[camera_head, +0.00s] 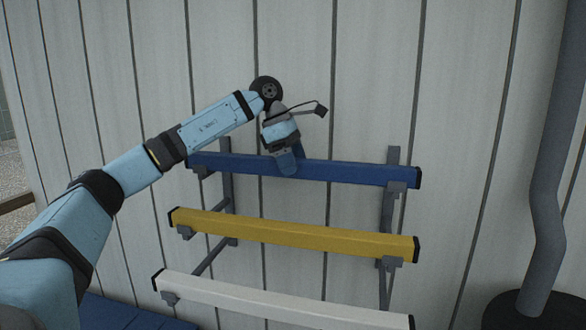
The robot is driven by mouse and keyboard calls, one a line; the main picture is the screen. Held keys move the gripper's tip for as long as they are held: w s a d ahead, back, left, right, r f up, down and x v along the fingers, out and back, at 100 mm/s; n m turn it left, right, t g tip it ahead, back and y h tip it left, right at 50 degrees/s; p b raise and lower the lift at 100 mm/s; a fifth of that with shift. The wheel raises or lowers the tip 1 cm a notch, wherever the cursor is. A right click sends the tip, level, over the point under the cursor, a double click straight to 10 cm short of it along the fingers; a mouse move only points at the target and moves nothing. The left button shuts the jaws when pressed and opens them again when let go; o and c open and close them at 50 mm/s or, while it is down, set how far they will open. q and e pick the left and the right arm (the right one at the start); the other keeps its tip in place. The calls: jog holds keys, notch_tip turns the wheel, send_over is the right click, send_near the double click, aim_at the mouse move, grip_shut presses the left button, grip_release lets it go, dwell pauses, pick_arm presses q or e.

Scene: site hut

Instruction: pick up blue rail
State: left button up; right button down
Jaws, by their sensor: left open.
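The blue rail (345,173) lies level on the top arms of a grey wall rack, with black end caps. My left arm comes in from the left, and my left gripper (287,165) is at the rail, a little left of its middle. The gripper is open. My right gripper is not in view.
A yellow rail (300,236) and a white rail (280,300) rest on the lower arms of the rack (387,215). A panelled wall (460,80) stands close behind. A grey pipe (548,180) rises at the right from a dark round base.

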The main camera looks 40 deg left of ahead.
pick_arm(q)
jog(key=shift+c, duration=0.2)
jog(key=shift+r, duration=0.1)
jog(key=c, duration=1.3)
notch_tip(320, 180, up, 20)
jog(key=p, duration=0.3)
